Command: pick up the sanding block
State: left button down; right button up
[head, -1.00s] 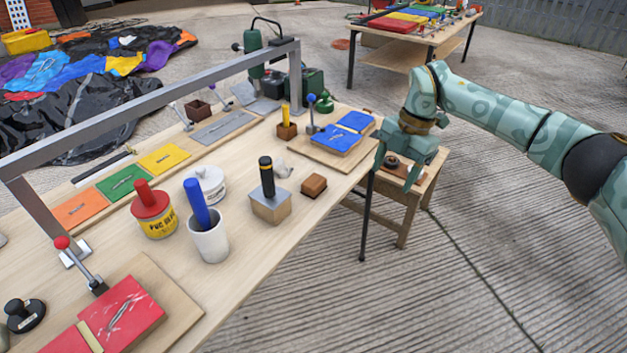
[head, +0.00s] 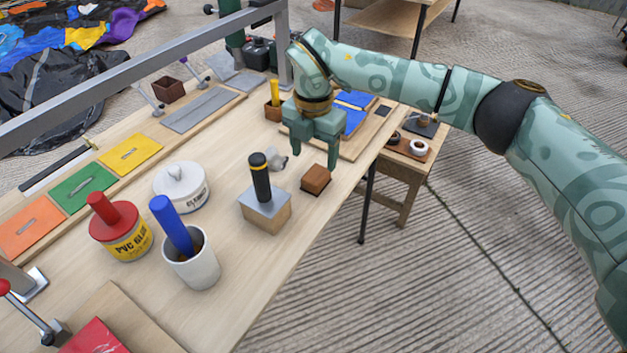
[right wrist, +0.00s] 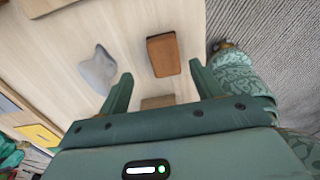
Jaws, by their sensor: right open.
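The sanding block (head: 316,179), a small brown block, lies on the wooden workbench (head: 262,308) near its right edge. It also shows in the right wrist view (right wrist: 163,55), just beyond the fingertips and roughly in line with the gap between them. My right gripper (head: 315,158) points down close to the block, on its far side in the head view, with open, empty jaws. Its two fingers also show in the right wrist view (right wrist: 160,72). I cannot tell the exact height of the fingertips above the bench. My left gripper is not in view.
A wooden block with a black handle (head: 264,205) stands left of the sanding block. A small grey lump (head: 276,158) lies close to the gripper. A white cup (head: 192,268), a glue tin (head: 122,235) and a white tub (head: 182,190) stand further left. A metal frame bar crosses behind.

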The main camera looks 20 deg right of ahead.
aim_at(316, 173)
jog(key=shift+f, duration=0.5)
jog(key=shift+s+f, duration=0.1)
jog(key=shift+f, duration=0.15)
jog(key=f+b, duration=0.2)
jog(key=f, duration=0.1)
jog(key=f+b, duration=0.1)
jog(key=shift+s+d+f, duration=0.15)
jog(key=shift+s, duration=0.1)
jog(key=shift+f, duration=0.3)
jog(key=shift+r, duration=0.2)
jog(key=shift+c, duration=0.3)
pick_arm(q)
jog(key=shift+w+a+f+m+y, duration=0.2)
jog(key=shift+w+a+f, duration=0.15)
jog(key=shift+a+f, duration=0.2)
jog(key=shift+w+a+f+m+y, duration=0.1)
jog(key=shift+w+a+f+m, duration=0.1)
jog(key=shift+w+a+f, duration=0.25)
pick_arm(e)
jog(key=c, duration=1.1)
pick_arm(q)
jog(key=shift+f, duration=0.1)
